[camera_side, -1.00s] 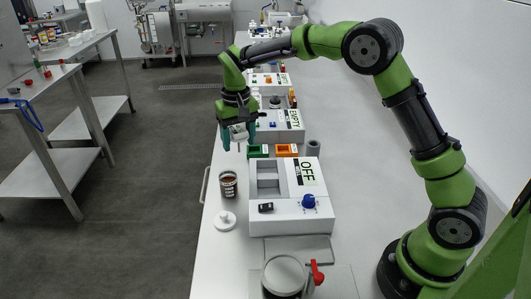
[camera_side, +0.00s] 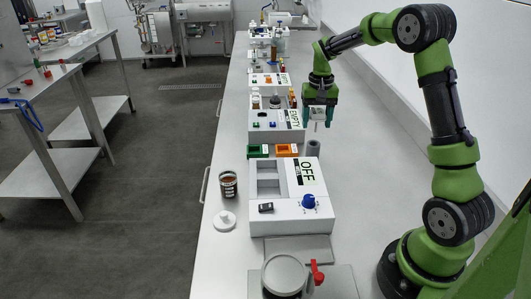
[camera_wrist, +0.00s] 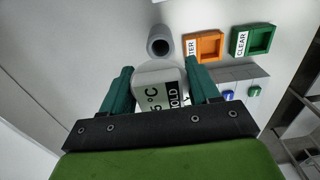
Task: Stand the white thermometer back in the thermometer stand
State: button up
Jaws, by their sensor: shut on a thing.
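The white thermometer (camera_wrist: 158,78) is held between the two teal fingers of my gripper (camera_wrist: 160,68). Its round head and part of a display with "°C" and "HOLD" show in the wrist view. In the side view my gripper (camera_side: 319,112) is shut on it above the bench, and a thin probe points down below the fingers. The thermometer stand is a grey upright cylinder (camera_side: 313,149) with an open top. It stands just below the gripper, apart from the probe. In the wrist view the stand (camera_wrist: 160,42) lies just beyond the thermometer's head.
An orange tray (camera_side: 287,150) and a green tray (camera_side: 258,151) sit left of the stand. A white unit marked OFF (camera_side: 290,215) is in front, and one marked EMPTY (camera_side: 263,126) is behind. A dark jar (camera_side: 229,185) stands near the bench's left edge.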

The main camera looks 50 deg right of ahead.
aim_at(314, 143)
jog(key=shift+f, duration=4.4)
jog(key=o, duration=1.2)
notch_tip(314, 143, up, 17)
jog(key=shift+f, duration=0.1)
